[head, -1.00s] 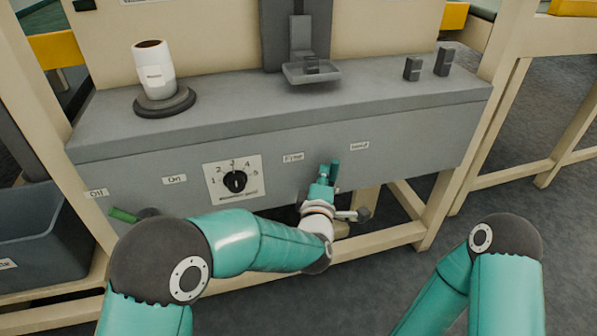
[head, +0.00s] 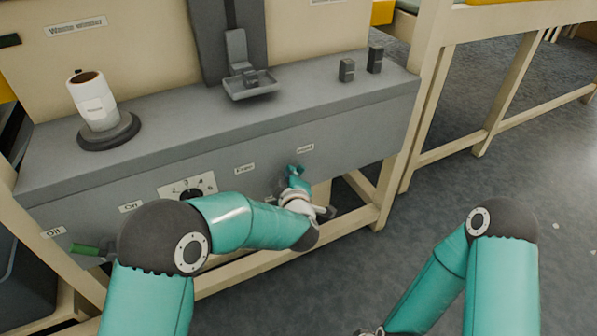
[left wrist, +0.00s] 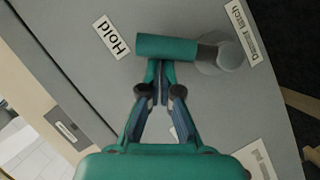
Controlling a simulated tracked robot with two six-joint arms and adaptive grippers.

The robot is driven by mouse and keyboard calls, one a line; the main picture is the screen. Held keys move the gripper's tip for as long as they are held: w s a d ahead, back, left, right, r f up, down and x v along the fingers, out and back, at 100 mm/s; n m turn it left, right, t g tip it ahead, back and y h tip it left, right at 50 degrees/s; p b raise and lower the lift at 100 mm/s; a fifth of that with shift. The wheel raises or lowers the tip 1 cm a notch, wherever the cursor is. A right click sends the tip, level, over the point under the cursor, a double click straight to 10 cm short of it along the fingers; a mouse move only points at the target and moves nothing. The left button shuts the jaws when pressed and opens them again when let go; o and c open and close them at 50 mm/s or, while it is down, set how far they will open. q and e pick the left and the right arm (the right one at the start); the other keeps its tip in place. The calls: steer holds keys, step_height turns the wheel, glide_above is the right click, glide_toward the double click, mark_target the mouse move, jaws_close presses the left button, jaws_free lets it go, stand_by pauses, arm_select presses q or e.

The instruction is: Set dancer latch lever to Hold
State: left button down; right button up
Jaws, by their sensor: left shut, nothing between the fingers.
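The dancer latch lever has a teal handle (left wrist: 166,47) and a grey round pivot (left wrist: 222,57) in the left wrist view. The handle points from the pivot toward the Hold label (left wrist: 111,37). In the head view the lever is small and partly covered by my left gripper (head: 293,178), below the Hold label (head: 305,148). My left gripper (left wrist: 160,68) is shut and empty, its fingertips at the side of the handle, seemingly touching it. A small grey part of my right arm's end shows at the bottom edge of the head view; its fingers cannot be made out.
The Free label (head: 244,169) is left of Hold on the grey panel front. A numbered dial (head: 187,187) and a green-handled lever (head: 86,249) are farther left. A white roll (head: 95,105) stands on the ledge. A beige frame rail runs below. Open floor lies right.

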arm_select(q)
steer(key=shift+s+d, duration=0.1)
steer(key=shift+d, duration=0.15)
stand_by(0.3)
steer(key=a+r, duration=0.2)
steer(key=a, duration=0.1)
steer(key=shift+s+a+r+p, duration=0.1)
steer(key=shift+a+r+p, duration=0.2)
steer(key=shift+r, duration=0.1)
steer(key=p+v, duration=0.1)
steer(key=v, duration=0.9)
steer(key=shift+d, duration=0.15)
